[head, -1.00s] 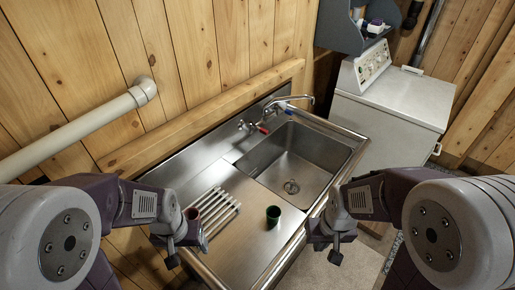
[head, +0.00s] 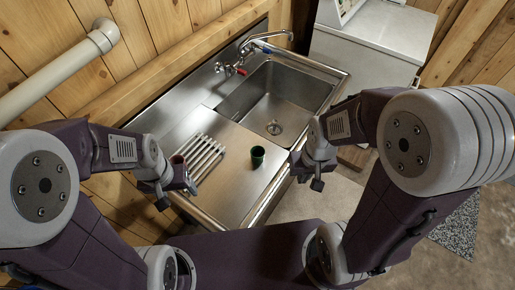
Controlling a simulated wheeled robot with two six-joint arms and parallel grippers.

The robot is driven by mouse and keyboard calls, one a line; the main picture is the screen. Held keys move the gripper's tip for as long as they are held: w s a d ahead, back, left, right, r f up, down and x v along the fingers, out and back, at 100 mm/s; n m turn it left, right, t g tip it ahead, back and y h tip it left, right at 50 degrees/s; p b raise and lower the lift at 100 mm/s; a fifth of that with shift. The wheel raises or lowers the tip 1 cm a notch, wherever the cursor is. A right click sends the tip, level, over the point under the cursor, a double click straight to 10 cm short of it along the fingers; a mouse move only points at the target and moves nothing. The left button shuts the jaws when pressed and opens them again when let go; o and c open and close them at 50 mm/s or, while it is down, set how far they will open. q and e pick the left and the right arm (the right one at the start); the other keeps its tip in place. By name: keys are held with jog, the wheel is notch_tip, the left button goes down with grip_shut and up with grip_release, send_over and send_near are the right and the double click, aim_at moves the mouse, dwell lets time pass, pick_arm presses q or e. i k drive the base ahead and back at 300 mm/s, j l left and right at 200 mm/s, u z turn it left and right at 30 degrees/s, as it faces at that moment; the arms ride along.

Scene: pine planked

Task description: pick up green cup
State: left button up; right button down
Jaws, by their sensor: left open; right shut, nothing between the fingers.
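The green cup (head: 257,156) stands upright on the bare steel drainboard (head: 226,172), to the right of a white rack. My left gripper (head: 178,198) is left of the rack, apart from the green cup, and open. My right gripper (head: 308,180) is to the right of the green cup, by the counter's front edge, shut and empty.
The white slatted rack (head: 203,157) lies on the drainboard. The sink basin (head: 274,105) with its tap (head: 262,44) is behind and right of the green cup. A wooden wall runs along the back. A white appliance (head: 375,45) stands at the far right.

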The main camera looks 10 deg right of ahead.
aim_at(258, 152)
jog(key=l+u, duration=0.3)
jog(key=l, duration=0.7)
jog(key=i+l+u, duration=0.2)
jog(key=i+l, duration=0.2)
jog(key=i, duration=0.1)
